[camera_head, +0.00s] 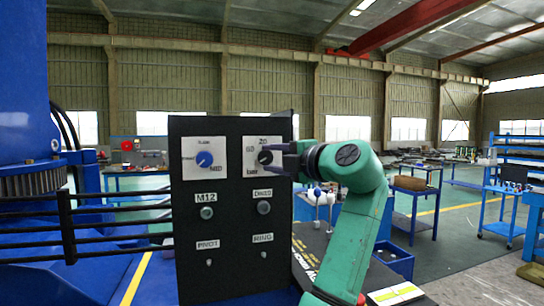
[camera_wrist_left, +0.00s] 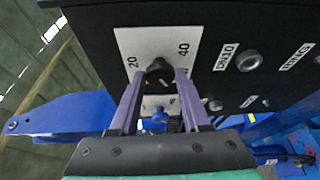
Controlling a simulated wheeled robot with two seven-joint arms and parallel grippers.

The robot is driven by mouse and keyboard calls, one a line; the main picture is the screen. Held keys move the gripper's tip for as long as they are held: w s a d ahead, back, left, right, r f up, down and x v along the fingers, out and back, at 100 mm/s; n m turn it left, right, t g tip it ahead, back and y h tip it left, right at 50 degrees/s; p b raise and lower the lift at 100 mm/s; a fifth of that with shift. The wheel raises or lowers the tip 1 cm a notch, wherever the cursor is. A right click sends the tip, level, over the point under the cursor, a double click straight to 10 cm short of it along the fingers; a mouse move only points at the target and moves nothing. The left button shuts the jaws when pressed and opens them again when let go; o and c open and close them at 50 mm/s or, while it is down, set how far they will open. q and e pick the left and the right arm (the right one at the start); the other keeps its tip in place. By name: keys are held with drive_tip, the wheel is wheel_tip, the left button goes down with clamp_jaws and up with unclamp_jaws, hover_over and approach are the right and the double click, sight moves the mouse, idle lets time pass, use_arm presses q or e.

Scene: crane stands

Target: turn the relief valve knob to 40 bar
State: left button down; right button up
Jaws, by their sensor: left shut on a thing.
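The relief valve knob is a small black knob (camera_head: 265,157) on a white dial plate (camera_head: 250,140) at the upper right of a black panel. In the left wrist view the knob (camera_wrist_left: 160,72) sits on the plate (camera_wrist_left: 158,42), with "20" to its left and "40" to its upper right. My left gripper (camera_head: 284,160) reaches the knob from the right in the head view. Its two purple-grey fingers (camera_wrist_left: 159,84) are shut on the knob, one on each side. The fingers partly hide the plate, and I cannot tell exactly where the knob points. My right gripper is not in view.
The black panel (camera_head: 190,270) also bears a blue knob (camera_head: 204,159) on its own plate, and labelled ports M12 (camera_head: 206,212) and DK10 (camera_head: 264,208). Black rails (camera_head: 110,215) and blue machinery (camera_head: 25,100) stand at the left. Workbenches are farther back.

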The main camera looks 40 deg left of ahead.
use_arm(q)
drive_tip(key=shift+r, duration=0.25)
drive_tip(key=shift+c, duration=1.8)
unclamp_jaws()
drive_tip(key=shift+w+a+f, duration=0.15)
drive_tip(key=shift+w+f, duration=0.05)
drive_tip(key=shift+f, duration=0.05)
drive_tip(key=b+v, duration=0.3)
drive_tip(key=v, duration=1.1)
drive_tip(key=shift+s+d+b, duration=0.15)
drive_tip(key=shift+d+b, duration=0.15)
drive_tip(key=shift+b, duration=0.1)
drive_tip(key=shift+a, duration=0.1)
